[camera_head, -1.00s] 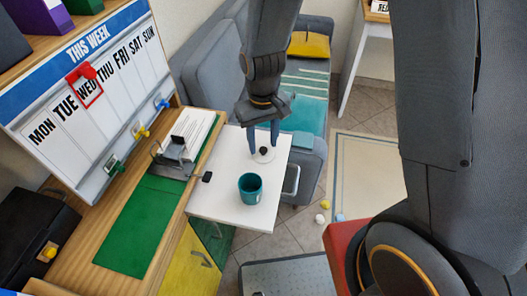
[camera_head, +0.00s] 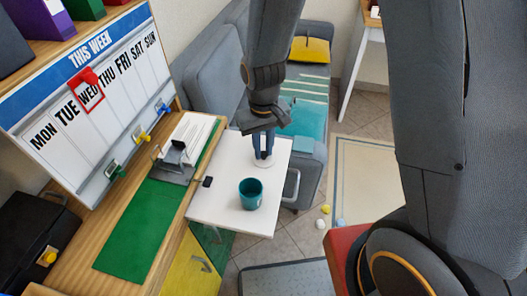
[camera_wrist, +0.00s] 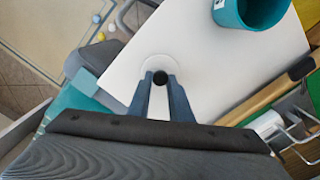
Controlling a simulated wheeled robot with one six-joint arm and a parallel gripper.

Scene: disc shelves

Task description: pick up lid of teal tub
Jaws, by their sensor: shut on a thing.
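The teal tub (camera_head: 250,194) stands upright and open-topped on the white tabletop; part of it shows at the top of the wrist view (camera_wrist: 250,12). The lid is a pale round disc (camera_wrist: 158,61) with a black knob (camera_wrist: 160,77), beside the tub; its rim shows under my fingers in the head view (camera_head: 264,165). My gripper (camera_wrist: 160,82) points down and is shut on the lid's knob, one finger on each side. The lid looks to be at or very near the tabletop; I cannot tell whether it touches.
The white tabletop (camera_head: 225,213) is otherwise mostly clear. A grey sofa (camera_head: 310,165) stands behind and right. Small balls (camera_head: 320,224) lie on the floor.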

